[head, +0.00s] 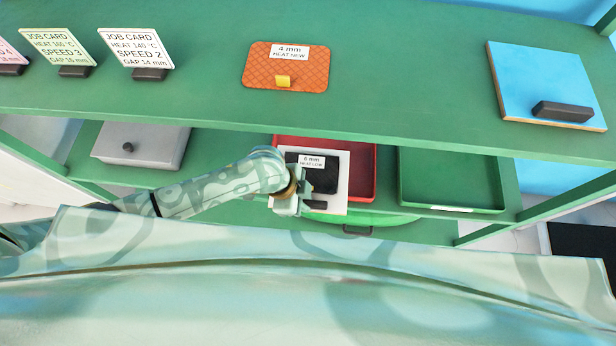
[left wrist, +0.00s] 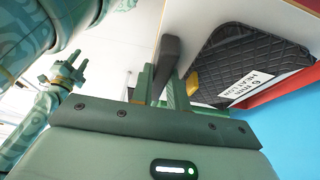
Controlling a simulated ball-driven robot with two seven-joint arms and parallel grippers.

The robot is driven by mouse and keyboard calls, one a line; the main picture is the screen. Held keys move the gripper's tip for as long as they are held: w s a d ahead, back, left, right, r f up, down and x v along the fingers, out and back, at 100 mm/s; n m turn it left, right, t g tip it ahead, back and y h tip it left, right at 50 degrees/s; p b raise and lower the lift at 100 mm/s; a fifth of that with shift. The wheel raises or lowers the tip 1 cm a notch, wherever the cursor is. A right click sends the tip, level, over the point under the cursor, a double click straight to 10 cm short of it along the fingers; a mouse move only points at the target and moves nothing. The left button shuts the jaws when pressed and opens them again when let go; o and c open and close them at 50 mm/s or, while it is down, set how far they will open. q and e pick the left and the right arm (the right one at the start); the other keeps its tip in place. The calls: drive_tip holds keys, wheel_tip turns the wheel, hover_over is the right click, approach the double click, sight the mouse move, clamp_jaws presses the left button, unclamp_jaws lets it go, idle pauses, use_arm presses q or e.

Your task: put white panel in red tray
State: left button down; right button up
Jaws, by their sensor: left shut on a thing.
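The white panel (head: 334,208) carries a black quilted pad (head: 326,181) labelled 6 mm. In the left wrist view the panel's white face (left wrist: 200,25) and the pad (left wrist: 232,62) fill the upper right. My left gripper (head: 296,203) is shut on the panel's dark handle (left wrist: 168,62) at its near side. The panel overlaps the front left of the red tray (head: 362,172) and hides much of it; its height over the tray is unclear. My right gripper (left wrist: 66,74) shows small in the left wrist view; its opening is unclear.
A green tray (head: 450,180) stands right of the red one, a grey lidded box (head: 140,147) to the left. The upper shelf (head: 400,90) overhangs behind, holding an orange pad (head: 285,68), a blue panel (head: 540,85) and job cards (head: 137,50).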

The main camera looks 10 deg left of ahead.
use_arm(q)
drive_tip(key=w, duration=0.2)
drive_tip(key=w+b, duration=0.1)
drive_tip(key=w, duration=0.2)
drive_tip(key=w+f+b, duration=0.1)
drive_tip(key=w, duration=0.2)
wheel_tip(320, 180, down, 6)
drive_tip(key=b, duration=0.3)
drive_tip(key=shift+w+f, duration=0.1)
drive_tip(key=shift+w, duration=0.15)
drive_tip(key=c, duration=1.6)
unclamp_jaws()
drive_tip(key=shift+c, duration=0.2)
drive_tip(key=p+v, duration=0.3)
drive_tip(key=v, duration=0.3)
drive_tip(key=shift+r, duration=0.45)
drive_tip(key=shift+a+r, duration=0.25)
drive_tip(key=shift+r, duration=0.15)
